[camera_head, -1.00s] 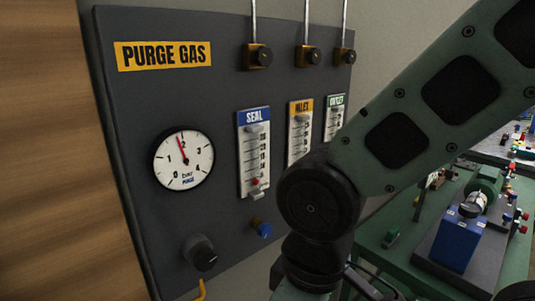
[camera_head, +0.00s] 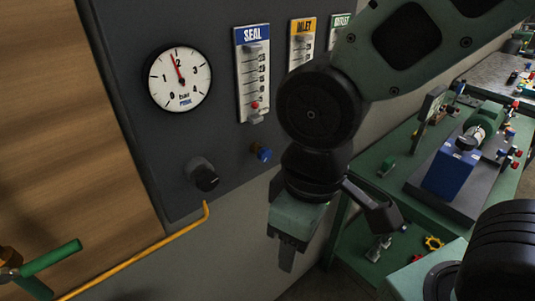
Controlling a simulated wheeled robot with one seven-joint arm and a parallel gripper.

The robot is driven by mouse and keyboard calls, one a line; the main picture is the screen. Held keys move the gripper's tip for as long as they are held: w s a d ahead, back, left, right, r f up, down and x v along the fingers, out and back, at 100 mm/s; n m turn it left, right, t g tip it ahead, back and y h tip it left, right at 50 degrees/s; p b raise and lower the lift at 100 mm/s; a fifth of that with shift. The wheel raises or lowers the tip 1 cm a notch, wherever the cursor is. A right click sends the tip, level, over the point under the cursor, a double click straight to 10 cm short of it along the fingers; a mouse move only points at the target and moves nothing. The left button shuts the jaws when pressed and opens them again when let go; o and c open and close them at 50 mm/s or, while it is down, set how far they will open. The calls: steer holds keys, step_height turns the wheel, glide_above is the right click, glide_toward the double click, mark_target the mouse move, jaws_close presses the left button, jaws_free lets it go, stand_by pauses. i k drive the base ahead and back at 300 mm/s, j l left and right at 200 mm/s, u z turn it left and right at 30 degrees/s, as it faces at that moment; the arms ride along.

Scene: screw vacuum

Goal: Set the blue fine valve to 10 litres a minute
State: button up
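The blue fine valve (camera_head: 262,153) is a small blue knob on a brass stem, low on the dark panel, under the SEAL flow meter (camera_head: 252,75). The red float (camera_head: 254,105) in that meter sits near the bottom of its scale; the numbers are too small to read surely. My gripper (camera_head: 287,258) seems to be at the end of my arm, hanging down right of and below the valve, apart from it. Its fingers are not clear enough to tell open from shut. No object shows in it.
A round bar gauge (camera_head: 180,77) reads just under 2. A black knob (camera_head: 203,175) is left of the valve, with a yellow pipe (camera_head: 150,252) below. My arm hides part of the INLET meter (camera_head: 301,42). A green bench (camera_head: 410,160) stands right.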

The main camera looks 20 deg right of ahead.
mark_target(264, 155)
steer(key=k+j, duration=0.1)
steer(key=k, duration=0.95)
